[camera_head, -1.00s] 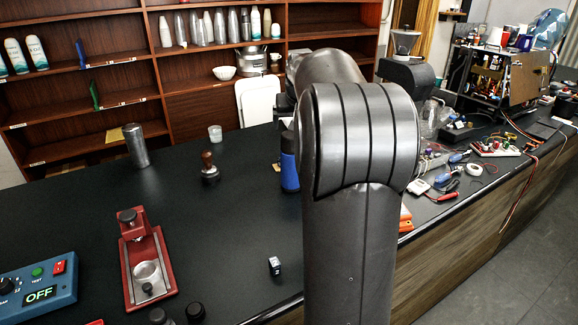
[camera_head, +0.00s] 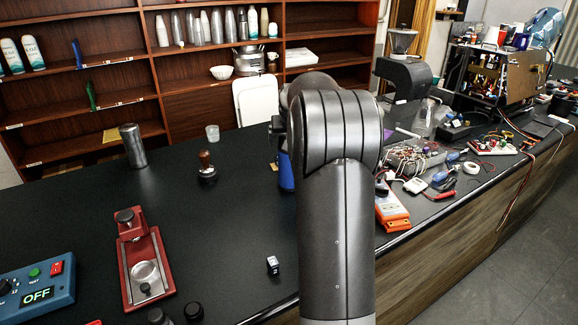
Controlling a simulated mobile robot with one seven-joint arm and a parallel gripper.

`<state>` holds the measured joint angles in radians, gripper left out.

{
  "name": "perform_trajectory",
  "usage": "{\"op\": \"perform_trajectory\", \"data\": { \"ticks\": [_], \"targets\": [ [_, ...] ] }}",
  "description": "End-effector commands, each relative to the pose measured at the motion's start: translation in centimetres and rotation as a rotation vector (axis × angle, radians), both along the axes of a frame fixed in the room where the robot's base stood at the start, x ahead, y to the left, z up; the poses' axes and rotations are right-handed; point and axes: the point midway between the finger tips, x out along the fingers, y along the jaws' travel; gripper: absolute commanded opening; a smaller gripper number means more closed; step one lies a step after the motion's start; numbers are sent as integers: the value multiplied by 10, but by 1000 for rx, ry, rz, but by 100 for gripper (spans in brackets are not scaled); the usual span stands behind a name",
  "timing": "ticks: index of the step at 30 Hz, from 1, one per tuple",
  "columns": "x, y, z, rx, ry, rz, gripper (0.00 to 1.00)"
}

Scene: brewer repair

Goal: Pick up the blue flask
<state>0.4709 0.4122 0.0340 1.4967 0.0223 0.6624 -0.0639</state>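The blue flask (camera_head: 286,172) stands on the black counter, just left of my arm. Only a blue strip of its body shows; my arm hides its right side, and dark parts of my arm's far end are in front of or above its top. My gripper is hidden behind my grey arm, so I cannot see its fingers or whether it touches the flask.
A tamper (camera_head: 207,168), a steel cup (camera_head: 133,146) and a small clear cup (camera_head: 212,133) stand left of the flask. A red press (camera_head: 145,262) and a blue control box (camera_head: 38,287) are at front left. An orange meter (camera_head: 391,210) and wires clutter the right. Mid-counter is mostly clear.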

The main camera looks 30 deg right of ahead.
Motion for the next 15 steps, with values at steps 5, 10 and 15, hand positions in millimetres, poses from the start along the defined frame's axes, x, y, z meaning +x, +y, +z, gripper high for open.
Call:
{"op": "perform_trajectory", "data": {
  "ticks": [5, 10, 15],
  "targets": [
    [0, 0, 0, 0, 0, 0, 79],
    [0, 0, 0, 0, 0, 0, 65],
    [0, 0, 0, 0, 0, 1, 51]
  ]
}}
